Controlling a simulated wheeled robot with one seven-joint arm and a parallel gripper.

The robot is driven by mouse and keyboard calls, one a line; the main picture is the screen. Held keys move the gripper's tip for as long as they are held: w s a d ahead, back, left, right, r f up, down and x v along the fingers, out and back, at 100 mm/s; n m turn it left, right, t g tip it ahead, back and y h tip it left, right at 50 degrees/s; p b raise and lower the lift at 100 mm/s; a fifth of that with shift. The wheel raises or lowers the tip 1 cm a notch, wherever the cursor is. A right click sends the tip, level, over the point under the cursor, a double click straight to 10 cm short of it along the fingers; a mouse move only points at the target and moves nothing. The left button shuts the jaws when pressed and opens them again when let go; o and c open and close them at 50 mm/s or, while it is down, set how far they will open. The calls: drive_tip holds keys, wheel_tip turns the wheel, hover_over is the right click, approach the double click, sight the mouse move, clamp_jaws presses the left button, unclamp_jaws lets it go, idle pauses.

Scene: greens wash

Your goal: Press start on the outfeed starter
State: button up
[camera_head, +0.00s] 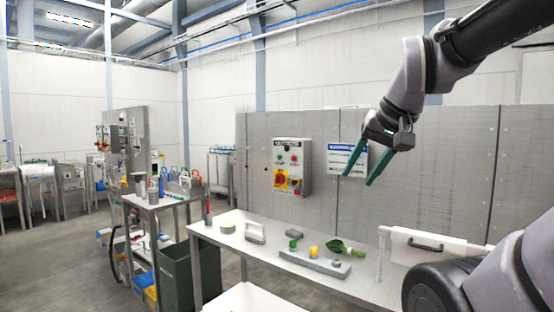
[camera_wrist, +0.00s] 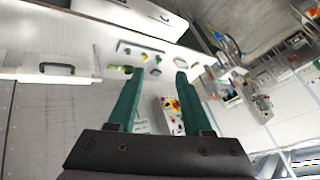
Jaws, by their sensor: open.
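A grey starter box (camera_head: 293,167) is fixed to the grey metal wall panel, left of my gripper. It has small green and red buttons at the top and a red rotary switch on yellow below. Its label is too small to read. The box also shows in the wrist view (camera_wrist: 172,114), between and beyond the fingers, seen at a turned angle. My gripper (camera_head: 358,180) has two green fingers, apart and empty. It hangs in front of the wall, right of the box and not touching it. Both fingers show in the wrist view (camera_wrist: 160,72).
A bench (camera_head: 240,246) below the box holds a grey block with coloured knobs (camera_head: 314,262), a green scoop-like item (camera_head: 347,248) and a white case (camera_head: 436,247). A blue-headed sign (camera_head: 340,158) is behind my fingers. A cart (camera_head: 150,199) and another control panel (camera_head: 121,138) stand left.

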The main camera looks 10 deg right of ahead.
drive_tip(key=shift+c, duration=0.3)
clamp_jaws()
idle(1.5)
